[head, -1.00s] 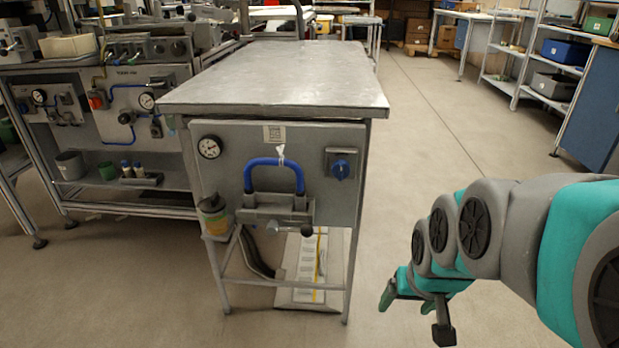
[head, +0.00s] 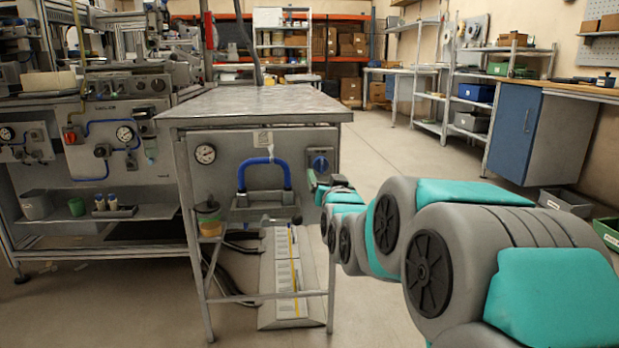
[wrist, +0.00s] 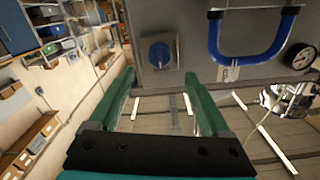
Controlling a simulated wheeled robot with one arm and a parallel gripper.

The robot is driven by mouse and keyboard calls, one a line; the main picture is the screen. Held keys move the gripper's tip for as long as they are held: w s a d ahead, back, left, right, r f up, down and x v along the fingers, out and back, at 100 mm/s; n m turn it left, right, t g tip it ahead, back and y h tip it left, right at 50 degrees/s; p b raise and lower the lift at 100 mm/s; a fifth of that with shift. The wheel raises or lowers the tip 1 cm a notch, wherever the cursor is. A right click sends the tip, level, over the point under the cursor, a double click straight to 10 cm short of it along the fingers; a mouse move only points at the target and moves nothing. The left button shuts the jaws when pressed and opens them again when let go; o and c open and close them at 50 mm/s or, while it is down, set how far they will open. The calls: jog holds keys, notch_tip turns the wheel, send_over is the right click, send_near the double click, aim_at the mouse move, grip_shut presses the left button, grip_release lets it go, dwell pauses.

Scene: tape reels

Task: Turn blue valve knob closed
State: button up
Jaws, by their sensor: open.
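The blue valve knob (head: 320,163) is on a grey square plate at the right end of the cabinet's front panel. In the wrist view the knob (wrist: 159,54) shows beyond my fingers, its pointer bar upright in the picture. My gripper (wrist: 160,95) is open and empty, its two green fingers apart, with the knob ahead between their tips and not touched. In the head view my gripper (head: 314,185) is near the panel, just below and left of the knob, and partly covers the area beneath it.
A blue curved hose (head: 264,163) and a round gauge (head: 205,154) are left of the knob on the same panel. The metal tabletop (head: 250,104) overhangs the panel. A blue cabinet (head: 515,130) stands at the right, with open floor between.

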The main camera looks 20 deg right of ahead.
aim_at(322, 167)
jog(key=x, duration=0.6)
jog(key=shift+w+f+b, duration=0.15)
jog(key=shift+f+b, duration=0.1)
jog(key=shift+b, duration=0.1)
jog(key=shift+w+d+r, duration=0.15)
jog(key=shift+w+d, duration=0.1)
jog(key=shift+w, duration=0.4)
grip_shut()
